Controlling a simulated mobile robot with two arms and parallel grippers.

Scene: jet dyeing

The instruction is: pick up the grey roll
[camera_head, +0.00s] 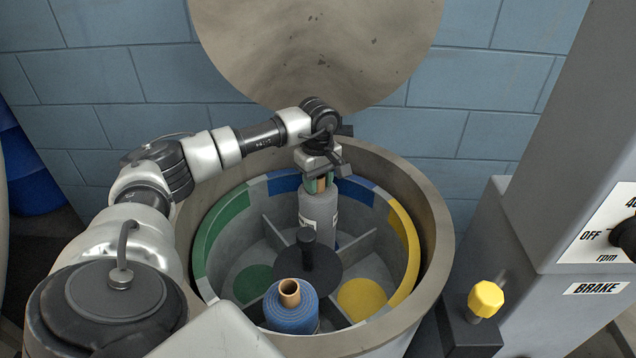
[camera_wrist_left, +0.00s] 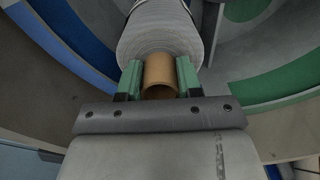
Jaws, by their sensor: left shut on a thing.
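The grey roll (camera_head: 319,209) stands upright in the far part of the round drum, by the blue rim section. Its brown core tube (camera_wrist_left: 160,78) sticks out of the grey winding (camera_wrist_left: 160,30) in the left wrist view. My left gripper (camera_head: 319,184) reaches down from above onto the roll's top end. Its two green fingers (camera_wrist_left: 160,80) are shut on the core tube, one on each side. The roll's lower end is partly hidden behind the divider and hub, so I cannot tell whether it touches the floor. My right gripper is not in view.
The drum (camera_head: 437,247) has dividers, a central black post (camera_head: 306,250) and green, blue and yellow sections. A blue roll (camera_head: 291,312) stands in the near compartment. The round lid (camera_head: 320,50) is behind. A control cabinet with a yellow knob (camera_head: 485,299) stands at right.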

